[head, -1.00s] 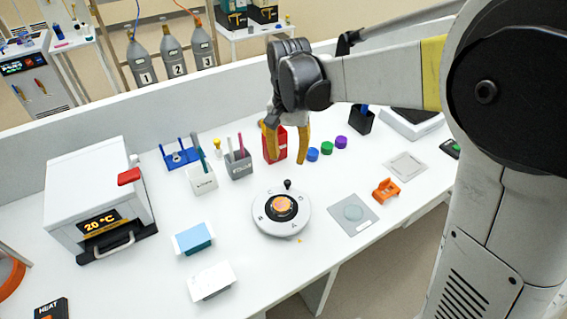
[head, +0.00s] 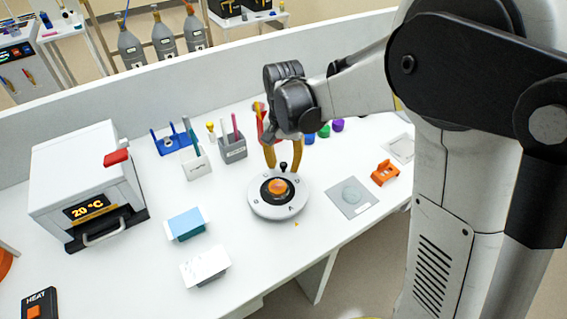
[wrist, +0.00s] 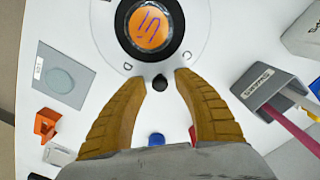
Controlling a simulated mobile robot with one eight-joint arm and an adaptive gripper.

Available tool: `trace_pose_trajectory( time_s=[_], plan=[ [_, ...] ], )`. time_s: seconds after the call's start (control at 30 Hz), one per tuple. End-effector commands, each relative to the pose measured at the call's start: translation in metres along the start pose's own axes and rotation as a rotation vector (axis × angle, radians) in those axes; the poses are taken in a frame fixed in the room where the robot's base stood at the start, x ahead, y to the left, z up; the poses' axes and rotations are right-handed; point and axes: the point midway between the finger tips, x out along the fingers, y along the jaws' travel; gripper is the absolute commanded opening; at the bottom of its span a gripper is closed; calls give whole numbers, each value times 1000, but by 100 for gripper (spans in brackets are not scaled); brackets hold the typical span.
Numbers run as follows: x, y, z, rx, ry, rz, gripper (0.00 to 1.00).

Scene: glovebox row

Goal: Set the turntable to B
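The turntable (head: 264,207) is a round white disc with letters on its rim and a dark hub carrying an orange disc. In the head view, what looks like A faces the small yellow mark (head: 296,224) on the table, and B seems to be on the left. In the wrist view the turntable (wrist: 192,42) shows a D near its edge. Its black knob (wrist: 160,82) stands at the rim. My gripper (wrist: 160,78) is open, with its yellow fingers on either side of the knob and visible gaps. The head view shows my gripper (head: 284,154) at the turntable's far side.
A grey pen holder (head: 232,149) and a white one (head: 197,168) stand left of my gripper. A blue-topped box (head: 187,223) lies front left. A grey pad (head: 352,198) and an orange holder (head: 385,173) are to the right.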

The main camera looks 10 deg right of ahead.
Motion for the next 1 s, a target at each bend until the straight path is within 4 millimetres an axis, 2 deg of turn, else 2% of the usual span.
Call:
trace_pose_trajectory(
  time_s=[0.03,0.1,0.57,1.0],
  plan=[
    [0,0,0,0,0,0,18],
    [0,0,0,0,0,0,0],
    [0,-3,0,-34,0,0,0],
    [0,-15,2,-217,0,0,0]
  ],
)
